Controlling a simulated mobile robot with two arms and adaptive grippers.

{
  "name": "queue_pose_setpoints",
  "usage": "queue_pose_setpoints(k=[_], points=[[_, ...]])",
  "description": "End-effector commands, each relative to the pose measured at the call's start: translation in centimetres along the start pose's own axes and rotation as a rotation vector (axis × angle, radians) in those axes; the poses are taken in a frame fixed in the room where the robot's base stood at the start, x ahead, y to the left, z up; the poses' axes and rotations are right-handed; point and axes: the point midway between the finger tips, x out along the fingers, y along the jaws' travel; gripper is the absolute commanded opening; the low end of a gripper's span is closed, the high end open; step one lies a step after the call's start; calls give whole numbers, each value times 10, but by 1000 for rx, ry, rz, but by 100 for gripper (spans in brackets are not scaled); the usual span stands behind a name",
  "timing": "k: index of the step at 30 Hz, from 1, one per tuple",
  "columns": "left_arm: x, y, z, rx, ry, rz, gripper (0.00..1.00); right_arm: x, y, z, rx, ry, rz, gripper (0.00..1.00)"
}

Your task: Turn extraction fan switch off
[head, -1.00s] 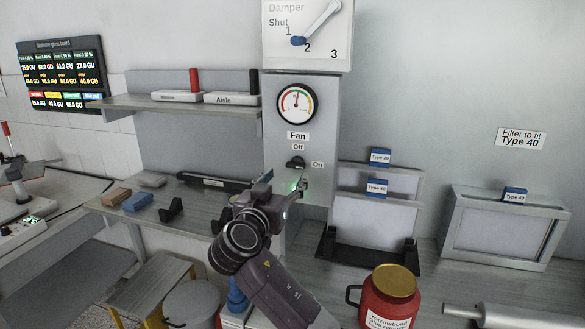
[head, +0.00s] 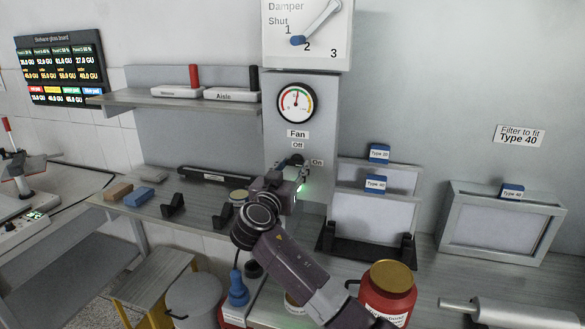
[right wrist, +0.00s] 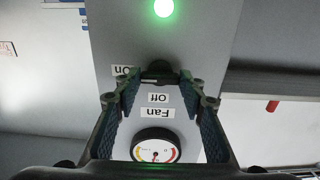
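The fan switch, a black knob (head: 296,160), sits on the grey panel (head: 320,120) below the "Fan" and "Off" labels, left of "On". A green lamp (head: 303,188) is lit below it. My right gripper (head: 302,172) is at the panel, just below and partly in front of the knob. In the right wrist view, upside down, the knob (right wrist: 157,72) shows between the spread fingertips (right wrist: 157,82) of my open right gripper. I cannot tell whether they touch it. The knob's exact pointing is hard to tell. My left gripper is not in view.
A round gauge (head: 295,102) is above the switch, with a damper lever (head: 322,20) higher up. Filter frames (head: 372,215) stand right of the panel. A red jar (head: 388,290) stands at the front. A shelf (head: 150,103) is on the left.

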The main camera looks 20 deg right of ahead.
Motion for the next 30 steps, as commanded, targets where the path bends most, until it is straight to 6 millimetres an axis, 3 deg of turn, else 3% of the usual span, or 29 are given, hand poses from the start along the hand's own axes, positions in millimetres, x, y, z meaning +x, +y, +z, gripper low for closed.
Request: queue_pose_setpoints(k=[4,16,30], points=[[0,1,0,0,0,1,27,0,0,0,0,0,1,13],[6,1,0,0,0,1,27,0,0,2,-76,-1,1,13],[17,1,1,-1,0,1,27,0,0,1,-468,-1,-1,13]])
